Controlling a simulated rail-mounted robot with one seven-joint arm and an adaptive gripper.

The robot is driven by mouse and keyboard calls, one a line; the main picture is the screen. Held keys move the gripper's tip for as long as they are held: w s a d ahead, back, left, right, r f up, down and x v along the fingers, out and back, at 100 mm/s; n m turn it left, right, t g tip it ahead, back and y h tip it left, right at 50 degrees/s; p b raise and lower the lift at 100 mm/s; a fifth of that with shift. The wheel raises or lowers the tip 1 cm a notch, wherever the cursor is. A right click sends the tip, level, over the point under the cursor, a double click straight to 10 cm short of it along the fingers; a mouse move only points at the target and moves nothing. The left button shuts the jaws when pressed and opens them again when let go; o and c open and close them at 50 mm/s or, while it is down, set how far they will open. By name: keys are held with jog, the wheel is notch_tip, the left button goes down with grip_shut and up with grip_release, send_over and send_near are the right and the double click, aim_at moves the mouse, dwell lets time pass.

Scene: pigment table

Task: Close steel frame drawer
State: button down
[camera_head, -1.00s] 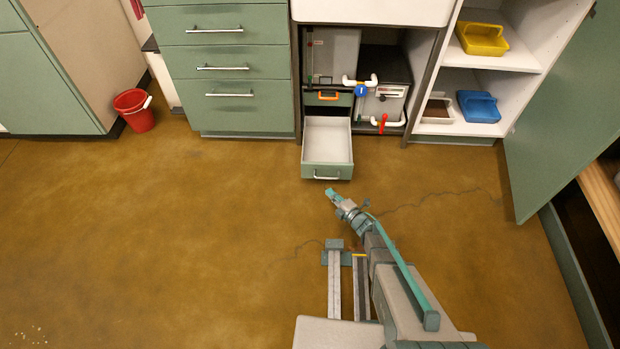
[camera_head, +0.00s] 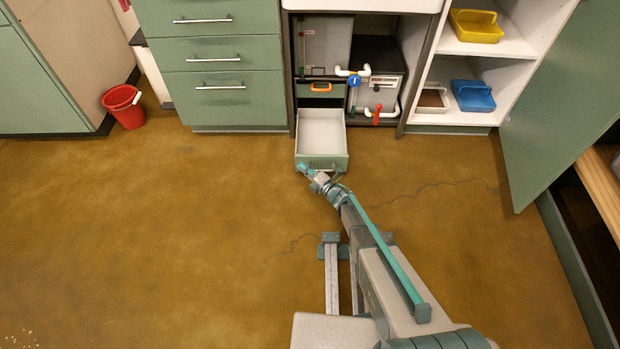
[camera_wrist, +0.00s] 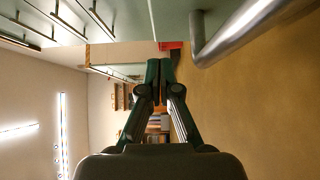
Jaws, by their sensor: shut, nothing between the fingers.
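The drawer (camera_head: 321,133), with a white inside and a green front, stands pulled out and empty at the base of the dark frame below the white worktop. Its metal handle shows large in the wrist view (camera_wrist: 230,32), beside the pale green drawer front (camera_wrist: 176,16). My gripper (camera_head: 303,168) is at the lower left corner of the drawer front in the head view. I cannot tell whether it touches the front. In the wrist view the fingertips (camera_wrist: 159,72) are together with nothing between them, apart from the handle.
Grey boxes with white pipes, a blue valve (camera_head: 354,81) and a red valve (camera_head: 376,115) stand above and right of the drawer. A closed green drawer unit (camera_head: 222,75) is left. A red bucket (camera_head: 124,106) stands further left. An open green door (camera_head: 560,110) is right. The floor is clear.

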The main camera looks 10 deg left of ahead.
jog(key=shift+w+a, duration=0.1)
jog(key=shift+w, duration=1.2)
jog(key=shift+w, duration=0.1)
